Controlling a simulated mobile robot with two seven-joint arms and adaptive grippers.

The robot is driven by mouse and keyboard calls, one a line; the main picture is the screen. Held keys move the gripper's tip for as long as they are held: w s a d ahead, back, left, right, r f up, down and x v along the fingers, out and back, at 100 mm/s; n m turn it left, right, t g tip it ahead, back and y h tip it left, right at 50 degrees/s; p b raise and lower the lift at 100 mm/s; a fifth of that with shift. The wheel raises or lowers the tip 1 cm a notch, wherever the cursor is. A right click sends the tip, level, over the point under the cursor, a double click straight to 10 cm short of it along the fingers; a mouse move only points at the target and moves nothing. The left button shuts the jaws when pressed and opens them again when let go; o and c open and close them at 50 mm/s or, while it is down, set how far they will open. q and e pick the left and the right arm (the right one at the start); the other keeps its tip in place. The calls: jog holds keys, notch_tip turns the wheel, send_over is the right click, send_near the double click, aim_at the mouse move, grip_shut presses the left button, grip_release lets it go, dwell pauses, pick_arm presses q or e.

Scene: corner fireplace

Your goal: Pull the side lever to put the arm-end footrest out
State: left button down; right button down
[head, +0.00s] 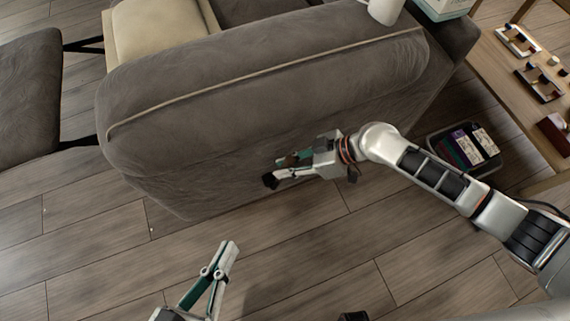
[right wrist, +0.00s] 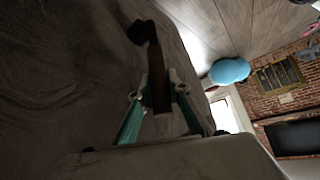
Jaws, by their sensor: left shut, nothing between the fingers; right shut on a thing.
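The grey sofa arm (head: 250,85) with pale piping fills the middle of the head view. A grey padded footrest (head: 28,100) stands out at the left, apart from the sofa and joined to it by dark struts (head: 78,143). My right gripper (head: 275,171) is at the outer side of the arm, shut on the brown side lever (right wrist: 157,78). In the right wrist view the lever runs between the fingers from a rounded end against the upholstery. In the head view the gripper mostly hides it. My left gripper (head: 231,246) is shut and empty, above the floor, apart from the sofa.
A wooden table (head: 500,75) with small items stands at the right. A dark bin (head: 465,147) with boxes sits on the floor beside it, close behind my right arm. A beige cushion (head: 155,25) lies on the seat. The plank floor (head: 90,240) in front is clear.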

jog(key=c, duration=1.9)
grip_release()
jog(key=shift+w+d, duration=0.1)
jog(key=shift+d, duration=0.05)
jog(key=shift+d+r, duration=0.2)
jog(key=shift+d, duration=0.05)
jog(key=v, duration=1.1)
jog(key=shift+s+a+r, duration=0.1)
jog(key=shift+s, duration=0.1)
